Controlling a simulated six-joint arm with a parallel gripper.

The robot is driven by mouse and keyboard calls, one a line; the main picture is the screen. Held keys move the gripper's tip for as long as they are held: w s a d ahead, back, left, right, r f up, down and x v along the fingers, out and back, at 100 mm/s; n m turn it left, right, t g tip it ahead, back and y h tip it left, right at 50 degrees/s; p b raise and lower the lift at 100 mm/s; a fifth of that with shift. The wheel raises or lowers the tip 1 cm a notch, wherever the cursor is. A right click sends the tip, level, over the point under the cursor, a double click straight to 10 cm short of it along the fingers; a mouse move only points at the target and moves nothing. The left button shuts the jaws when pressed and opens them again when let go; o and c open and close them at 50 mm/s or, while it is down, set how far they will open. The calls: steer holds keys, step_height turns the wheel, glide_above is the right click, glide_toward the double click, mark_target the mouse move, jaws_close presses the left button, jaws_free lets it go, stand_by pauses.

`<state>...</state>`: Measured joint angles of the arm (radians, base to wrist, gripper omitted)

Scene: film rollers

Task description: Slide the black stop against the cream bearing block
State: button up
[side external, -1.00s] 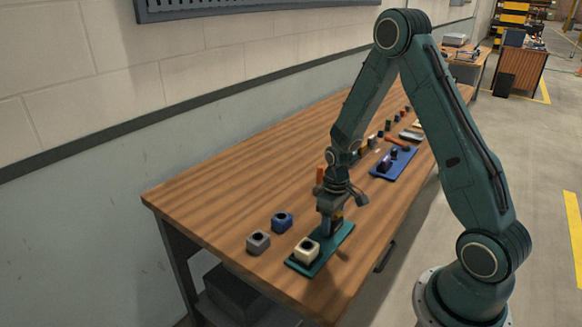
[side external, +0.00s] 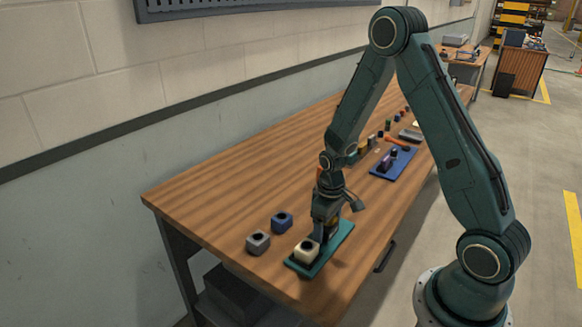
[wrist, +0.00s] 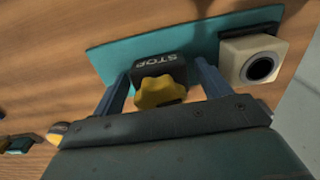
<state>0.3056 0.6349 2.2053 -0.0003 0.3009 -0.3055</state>
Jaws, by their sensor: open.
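The black stop (wrist: 160,68), lettered STOP and with a yellow knob (wrist: 160,93), sits on the teal plate (wrist: 115,52) in the wrist view. The cream bearing block (wrist: 255,58), with a dark round bore, stands at the plate's right end there. My gripper (wrist: 162,82) is open, with one blue finger on each side of the stop and a small gap at each. The right finger is between stop and block, close to the block; I cannot tell if they touch. In the side view my gripper (side external: 322,232) is low over the plate beside the cream block (side external: 306,251) and mostly hides the stop.
A grey block (side external: 258,243) and a blue block (side external: 281,222) stand left of the plate on the wooden bench (side external: 220,200). A blue plate (side external: 394,163) with parts lies farther back, near several small coloured pieces. The bench's left part is clear.

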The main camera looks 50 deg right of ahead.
steer(key=shift+r, duration=0.15)
step_height(320, 180, up, 14)
steer(key=shift+f, duration=0.2)
stand_by(0.5)
steer(key=c, duration=0.4)
steer(key=n, duration=1.8)
steer(key=shift+f, duration=0.25)
steer(key=shift+f, duration=6.7)
